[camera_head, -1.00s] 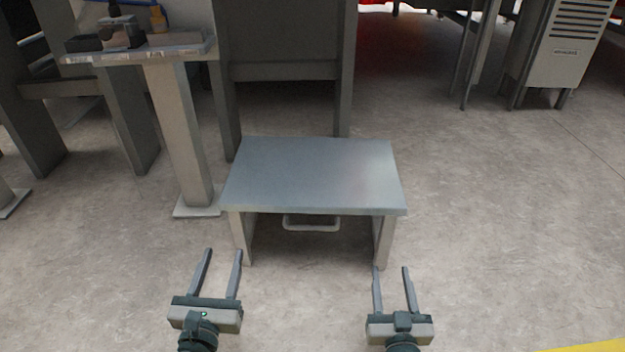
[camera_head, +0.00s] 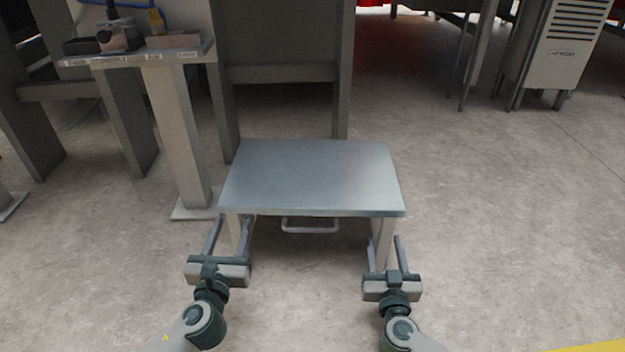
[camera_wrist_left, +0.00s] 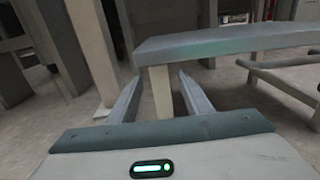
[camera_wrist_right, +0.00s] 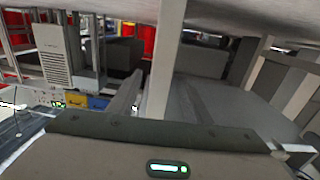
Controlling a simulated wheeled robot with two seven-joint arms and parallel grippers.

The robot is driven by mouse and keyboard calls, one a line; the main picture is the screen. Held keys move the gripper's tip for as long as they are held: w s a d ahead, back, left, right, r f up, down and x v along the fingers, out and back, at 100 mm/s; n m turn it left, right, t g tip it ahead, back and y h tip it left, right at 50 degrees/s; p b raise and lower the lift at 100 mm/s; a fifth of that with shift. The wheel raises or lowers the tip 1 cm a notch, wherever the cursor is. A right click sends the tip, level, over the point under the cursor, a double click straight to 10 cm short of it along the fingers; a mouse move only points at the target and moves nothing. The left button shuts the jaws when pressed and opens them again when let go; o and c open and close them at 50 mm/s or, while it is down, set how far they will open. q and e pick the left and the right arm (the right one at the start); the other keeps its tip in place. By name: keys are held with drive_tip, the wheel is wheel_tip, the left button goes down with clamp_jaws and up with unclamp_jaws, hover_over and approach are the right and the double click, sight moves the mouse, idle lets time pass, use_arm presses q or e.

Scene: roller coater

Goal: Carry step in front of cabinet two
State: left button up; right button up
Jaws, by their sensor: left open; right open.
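The step (camera_head: 312,178) is a low grey metal stool with a flat top, standing upright on the floor in the middle of the head view. A pale handle (camera_head: 310,227) shows under its front edge. My left gripper (camera_head: 230,228) is open, with its fingers on either side of the front left leg. That leg (camera_wrist_left: 161,92) stands between the fingers in the left wrist view. My right gripper (camera_head: 382,248) is open, with its fingers around the front right leg. That leg (camera_wrist_right: 163,70) shows between the fingers in the right wrist view, where one finger is partly hidden.
A grey pedestal (camera_head: 178,135) with a small shelf stands left of the step. A dark grey frame (camera_head: 284,45) stands right behind it. A grey vented cabinet (camera_head: 566,50) is at the far right back. The floor (camera_head: 500,220) to the right is clear.

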use_arm(q)
drive_tip(key=shift+w+d, duration=0.2)
drive_tip(key=shift+w, duration=3.35)
use_arm(e)
drive_tip(key=w, duration=0.7)
drive_tip(key=shift+d, duration=0.2)
use_arm(q)
clamp_jaws()
use_arm(e)
clamp_jaws()
use_arm(q)
drive_tip(key=shift+r, duration=0.2)
use_arm(e)
drive_tip(key=shift+w+r, duration=0.1)
drive_tip(key=shift+r, duration=0.15)
